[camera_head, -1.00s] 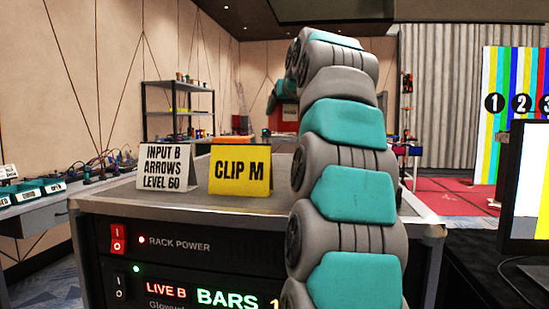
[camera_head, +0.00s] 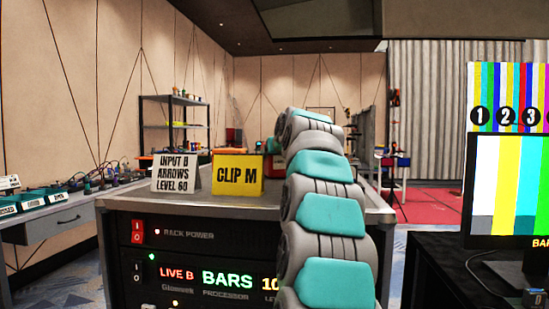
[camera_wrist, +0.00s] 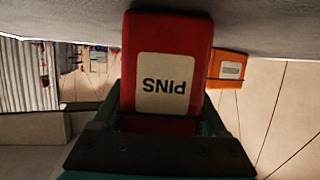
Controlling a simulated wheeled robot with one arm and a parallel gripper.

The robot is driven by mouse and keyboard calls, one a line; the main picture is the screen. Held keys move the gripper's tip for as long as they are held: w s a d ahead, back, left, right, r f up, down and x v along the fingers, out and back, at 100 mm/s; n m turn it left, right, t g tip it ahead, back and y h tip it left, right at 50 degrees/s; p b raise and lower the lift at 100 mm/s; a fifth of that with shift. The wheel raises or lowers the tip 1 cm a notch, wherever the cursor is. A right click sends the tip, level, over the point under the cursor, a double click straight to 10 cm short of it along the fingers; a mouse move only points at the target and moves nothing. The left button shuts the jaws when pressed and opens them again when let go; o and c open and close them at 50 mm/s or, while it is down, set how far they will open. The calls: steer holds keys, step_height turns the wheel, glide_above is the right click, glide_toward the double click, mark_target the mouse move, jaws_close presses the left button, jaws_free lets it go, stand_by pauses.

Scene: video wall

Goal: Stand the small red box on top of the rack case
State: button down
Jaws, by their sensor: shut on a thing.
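The small red box, labelled PINS, is between the fingers of my gripper (camera_wrist: 160,112) in the wrist view, which shows the scene upside down. The box (camera_wrist: 165,45) reaches the grey top surface in that picture; I cannot tell whether it touches it. In the head view the red box (camera_head: 275,163) shows partly, beside my arm, behind the yellow card. My gripper (camera_head: 271,146) is mostly hidden there by my arm. The rack case (camera_head: 120,203) is a dark unit with a grey top and lit front panel.
On the case top stand a white card (camera_head: 175,174) and a yellow CLIP M card (camera_head: 237,174). An orange box (camera_wrist: 228,68) is near the red box in the wrist view. A monitor (camera_head: 512,190) stands at the right, and a side table (camera_head: 60,222) at the left.

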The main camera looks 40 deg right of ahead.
mark_target(274, 159)
steer(key=shift+f, duration=0.1)
jaws_free()
steer(key=shift+b+v, duration=0.65)
steer(key=shift+v, duration=3.2)
